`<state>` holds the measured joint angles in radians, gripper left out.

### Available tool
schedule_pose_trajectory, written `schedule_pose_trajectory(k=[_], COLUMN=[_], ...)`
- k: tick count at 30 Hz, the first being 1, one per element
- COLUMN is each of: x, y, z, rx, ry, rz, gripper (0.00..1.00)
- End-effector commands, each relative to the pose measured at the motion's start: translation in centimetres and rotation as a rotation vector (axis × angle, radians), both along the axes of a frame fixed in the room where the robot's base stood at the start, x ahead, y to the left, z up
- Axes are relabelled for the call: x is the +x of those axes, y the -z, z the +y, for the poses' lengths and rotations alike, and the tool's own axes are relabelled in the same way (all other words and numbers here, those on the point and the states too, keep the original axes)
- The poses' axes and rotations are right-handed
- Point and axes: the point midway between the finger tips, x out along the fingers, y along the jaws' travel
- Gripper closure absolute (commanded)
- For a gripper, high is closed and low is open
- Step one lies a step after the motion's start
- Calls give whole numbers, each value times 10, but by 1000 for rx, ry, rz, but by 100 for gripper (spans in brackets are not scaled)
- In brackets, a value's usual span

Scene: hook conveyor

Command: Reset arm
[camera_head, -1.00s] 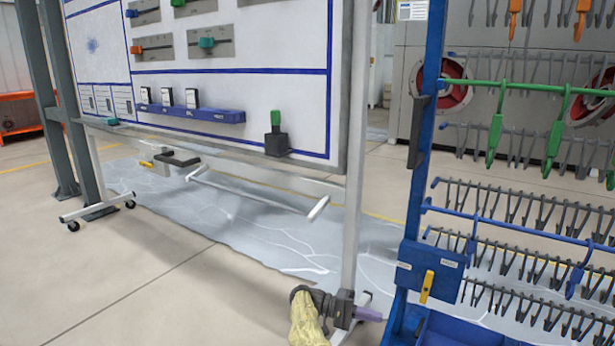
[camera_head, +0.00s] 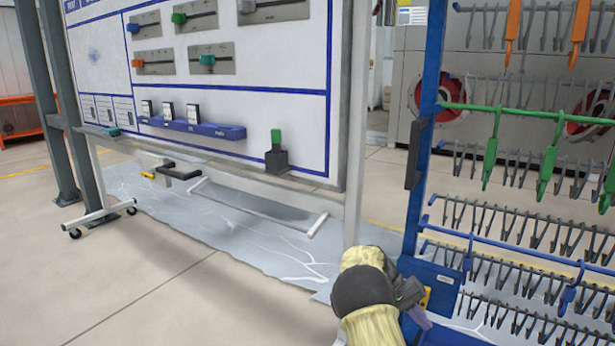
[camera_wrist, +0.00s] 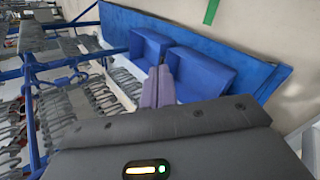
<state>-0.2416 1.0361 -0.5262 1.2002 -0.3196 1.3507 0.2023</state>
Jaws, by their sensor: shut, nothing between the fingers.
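My gripper shows in the wrist view (camera_wrist: 163,88) as two purple-grey fingers closed together with nothing between them. Behind the fingers, in that view, are the blue bins of the hook rack. In the head view my yellow and dark grey arm rises from the bottom edge, right of centre. The purple gripper (camera_head: 417,318) is partly hidden behind the arm, in front of the lower blue part of the rack. I cannot tell from the pictures whether the fingers touch the rack.
The blue hook rack (camera_head: 419,135) with rows of grey, green and orange hooks stands at the right. A white board (camera_head: 275,65) on a wheeled frame, with sliders and a green-handled lever (camera_head: 276,150), stands at the left. The floor (camera_head: 190,300) at the lower left is clear.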

Motion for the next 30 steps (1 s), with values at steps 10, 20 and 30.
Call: schedule_pose_trajectory(k=[10, 20, 30], x=[-50, -104, -170], y=[-37, -73, -113], z=[16, 54, 102], rx=[286, 503, 661], ry=[-27, -84, -172], rz=[-118, -254, -400], gripper=[100, 100, 100])
